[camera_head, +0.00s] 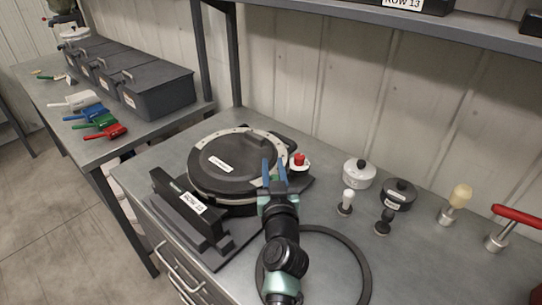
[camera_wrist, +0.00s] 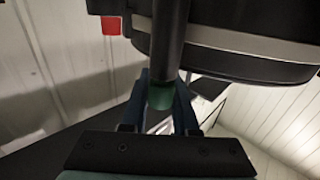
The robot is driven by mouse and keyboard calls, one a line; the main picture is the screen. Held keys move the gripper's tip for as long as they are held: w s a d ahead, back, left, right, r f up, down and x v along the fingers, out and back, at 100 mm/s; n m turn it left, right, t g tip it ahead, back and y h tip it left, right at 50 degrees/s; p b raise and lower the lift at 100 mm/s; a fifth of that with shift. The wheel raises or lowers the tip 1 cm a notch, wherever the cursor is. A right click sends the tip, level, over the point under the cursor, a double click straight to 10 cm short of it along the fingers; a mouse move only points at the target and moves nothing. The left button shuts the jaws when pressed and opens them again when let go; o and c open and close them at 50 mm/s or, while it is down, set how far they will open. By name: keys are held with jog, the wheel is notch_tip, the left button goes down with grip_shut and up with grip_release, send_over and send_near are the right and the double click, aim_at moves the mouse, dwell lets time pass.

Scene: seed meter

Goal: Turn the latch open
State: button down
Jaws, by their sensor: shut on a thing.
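The round dark seed meter (camera_head: 230,165) with a pale rim ring sits on the workbench in the head view. In the wrist view its rounded side (camera_wrist: 230,50) fills the upper right. My gripper (camera_head: 274,171) is at the meter's right front side, with blue fingers pointing toward it. In the wrist view my gripper (camera_wrist: 164,98) is shut on a dark bar with a green end (camera_wrist: 160,97), which appears to be the latch lever. In the head view the fingers mostly hide this bar. How far the latch is turned cannot be told.
A red knob (camera_head: 299,160) stands close right of my fingers. A black stand with a label (camera_head: 192,202) is at the meter's left front. A dark ring (camera_head: 362,270) lies near my arm. Pots, including a white one (camera_head: 359,174), and several handled tools stand to the right.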

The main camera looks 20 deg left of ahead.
jog(key=shift+r+m+t+h+p, duration=0.3)
jog(key=shift+m+h+p, duration=0.4)
jog(key=shift+p, duration=0.9)
jog(key=shift+r+m+t+h+p, duration=0.15)
jog(key=shift+m+t+h+p, duration=0.2)
jog(key=shift+h+p, duration=0.9)
jog(key=m+h+p, duration=0.1)
jog(key=p, duration=0.1)
jog(key=m+h+p, duration=0.1)
jog(key=p, duration=0.2)
jog(key=shift+w+d+f+t, duration=0.15)
jog(key=shift+d+t, duration=0.1)
jog(key=shift+d, duration=0.1)
jog(key=shift+d+f+m+g+h, duration=0.15)
jog(key=shift+d+m+h, duration=0.1)
jog(key=shift+m+h, duration=0.75)
jog(key=shift+d+f+m+g+h, duration=0.15)
jog(key=shift+m+h, duration=0.35)
jog(key=shift+h, duration=0.85)
jog(key=shift+d+f+m+g+h, duration=0.1)
jog(key=shift+d+m+h, duration=0.2)
jog(key=shift+m+h, duration=0.7)
jog(key=shift+r+h, duration=0.1)
jog(key=shift+h, duration=0.3)
jog(key=c, duration=0.7)
grip_release()
